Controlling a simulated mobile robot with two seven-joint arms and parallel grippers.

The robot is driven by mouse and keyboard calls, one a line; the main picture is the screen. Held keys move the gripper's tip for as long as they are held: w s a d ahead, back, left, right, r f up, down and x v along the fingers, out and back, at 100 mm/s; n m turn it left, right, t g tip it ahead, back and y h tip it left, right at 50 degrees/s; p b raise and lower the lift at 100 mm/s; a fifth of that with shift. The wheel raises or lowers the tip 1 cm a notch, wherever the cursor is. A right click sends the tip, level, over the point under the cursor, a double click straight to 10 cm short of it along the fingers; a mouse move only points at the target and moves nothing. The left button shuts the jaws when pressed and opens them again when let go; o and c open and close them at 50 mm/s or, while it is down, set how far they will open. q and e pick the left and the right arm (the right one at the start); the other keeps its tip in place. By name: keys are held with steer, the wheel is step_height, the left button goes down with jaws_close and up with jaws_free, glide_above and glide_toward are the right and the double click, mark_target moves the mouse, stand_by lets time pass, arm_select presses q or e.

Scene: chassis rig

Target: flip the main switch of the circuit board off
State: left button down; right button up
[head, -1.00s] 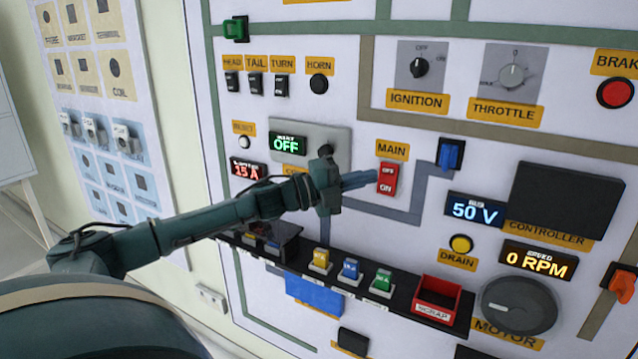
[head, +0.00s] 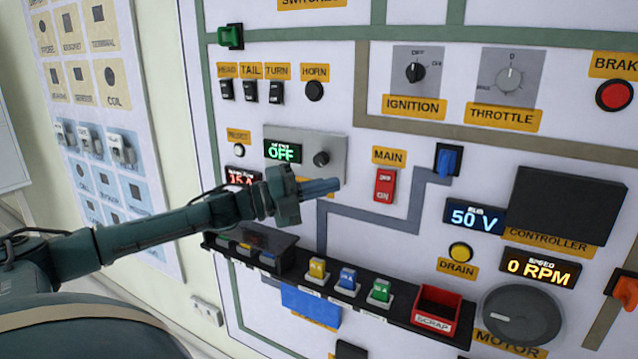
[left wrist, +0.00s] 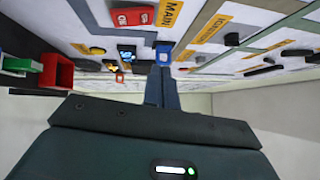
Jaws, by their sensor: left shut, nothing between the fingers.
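The main switch (head: 385,186) is a red rocker on the white panel, under a yellow MAIN label (head: 389,156). OFF is on its upper half and ON on its lower half; which half is pressed in I cannot tell. It also shows at the top of the left wrist view (left wrist: 132,16). My left gripper (head: 324,186) is shut and empty, its fingers pointing right toward the switch. The fingertips are apart from it, to its left in the head view. The shut fingers show in the left wrist view (left wrist: 162,88). My right gripper is not in view.
A knob (head: 321,158) on a grey plate sits just above the left gripper. A blue switch (head: 447,160) is right of the main switch. A black shelf (head: 395,308) with coloured parts and a red SCRAP bin (head: 437,312) juts out below. The 50 V display (head: 475,216) is lit.

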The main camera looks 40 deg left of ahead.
arm_select(q)
steer(key=shift+s+a, duration=0.35)
steer(key=shift+s, duration=0.05)
stand_by(0.5)
steer(key=s+d+f+n+g+y, duration=0.1)
steer(key=s+d+f+n+y, duration=0.2)
steer(key=f+n, duration=0.45)
steer(key=s+d+f+n+g+y, duration=0.1)
steer(key=s+f+n+g+y, duration=0.2)
steer(key=f, duration=0.7)
steer(key=s+d+f+n+y, duration=0.2)
steer(key=s+f+n+y, duration=0.25)
steer(key=f+n, duration=0.35)
steer(key=s+d+f+n+g, duration=0.3)
steer(key=s+d+g, duration=0.1)
steer(key=s+d, duration=0.4)
steer(key=s+d+f+n+g, duration=0.3)
steer(key=s+d+g, duration=0.2)
steer(key=s+d, duration=0.25)
steer(key=w+d+f+m+t+h+p, duration=0.1)
steer(key=w+d+f+t+h+p, duration=0.1)
steer(key=w+d+f+t, duration=0.3)
steer(key=shift+w+d+m+t+h, duration=0.35)
steer(key=shift+w+d+t+h, duration=0.45)
steer(key=shift+t, duration=0.3)
